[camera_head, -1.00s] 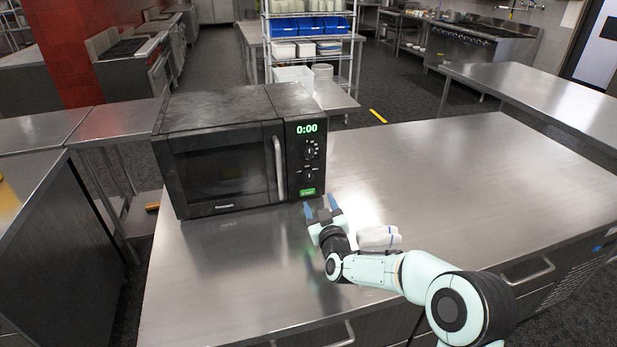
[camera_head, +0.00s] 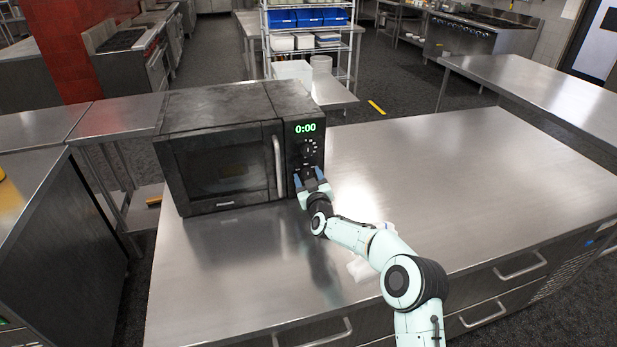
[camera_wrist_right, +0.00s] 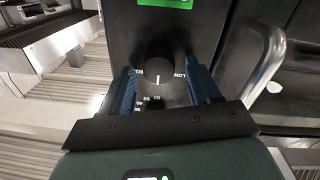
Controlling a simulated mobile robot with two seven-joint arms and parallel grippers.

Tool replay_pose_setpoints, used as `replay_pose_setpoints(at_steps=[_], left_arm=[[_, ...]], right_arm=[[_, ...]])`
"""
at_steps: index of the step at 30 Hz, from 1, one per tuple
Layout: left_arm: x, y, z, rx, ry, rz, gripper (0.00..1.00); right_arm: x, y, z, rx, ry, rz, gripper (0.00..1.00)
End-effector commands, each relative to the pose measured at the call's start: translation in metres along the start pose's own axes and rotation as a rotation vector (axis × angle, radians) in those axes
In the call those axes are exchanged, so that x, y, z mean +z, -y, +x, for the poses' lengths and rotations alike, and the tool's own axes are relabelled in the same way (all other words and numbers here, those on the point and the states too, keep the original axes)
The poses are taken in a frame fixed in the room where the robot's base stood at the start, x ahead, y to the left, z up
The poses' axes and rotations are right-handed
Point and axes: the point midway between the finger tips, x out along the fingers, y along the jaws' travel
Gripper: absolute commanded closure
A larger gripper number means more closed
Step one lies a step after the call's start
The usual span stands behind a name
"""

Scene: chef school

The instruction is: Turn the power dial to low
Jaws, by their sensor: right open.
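A black microwave (camera_head: 225,165) stands on the steel counter, its display reading 0:00. In the head view my right gripper (camera_head: 309,175) is at the lower part of its control panel and hides the lower dial. The right wrist view, upside down to the panel, shows the black power dial (camera_wrist_right: 157,70) between the blue fingers of my open right gripper (camera_wrist_right: 160,78). The fingers are on either side of the dial; whether they touch it I cannot tell. The dial's white mark points down in that view, and LOW is printed on its right. My left gripper is out of view.
The microwave's silver door handle (camera_head: 279,167) stands out just left of the panel; it also shows in the wrist view (camera_wrist_right: 264,65). A white object (camera_head: 359,270) lies partly behind my right arm. The steel counter (camera_head: 480,190) is clear on the right.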

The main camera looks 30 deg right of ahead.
Motion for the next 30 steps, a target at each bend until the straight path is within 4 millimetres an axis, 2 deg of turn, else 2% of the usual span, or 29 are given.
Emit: replay_pose_setpoints(at_steps=[5, 6, 8, 9, 11, 22, 30], left_arm=[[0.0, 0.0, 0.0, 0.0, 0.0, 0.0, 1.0], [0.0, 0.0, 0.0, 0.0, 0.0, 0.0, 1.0], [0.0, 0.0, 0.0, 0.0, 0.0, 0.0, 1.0], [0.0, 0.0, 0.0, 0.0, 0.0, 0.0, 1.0], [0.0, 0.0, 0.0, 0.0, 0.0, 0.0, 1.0], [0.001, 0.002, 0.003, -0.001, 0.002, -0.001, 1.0], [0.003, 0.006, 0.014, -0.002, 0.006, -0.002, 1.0]], right_arm=[[0.0, 0.0, 0.0, -0.001, 0.0, 0.0, 0.38], [0.0, 0.0, 0.0, -0.001, 0.0, 0.0, 0.45], [0.0, 0.0, 0.0, 0.0, 0.0, 0.0, 0.64], [0.0, 0.0, 0.0, 0.0, 0.0, 0.0, 0.77], [0.0, 0.0, 0.0, 0.0, 0.0, 0.0, 0.94], [0.0, 0.001, 0.0, 0.0, -0.003, -0.046, 0.94], [0.001, 0.003, -0.001, 0.001, -0.013, -0.219, 0.94]])
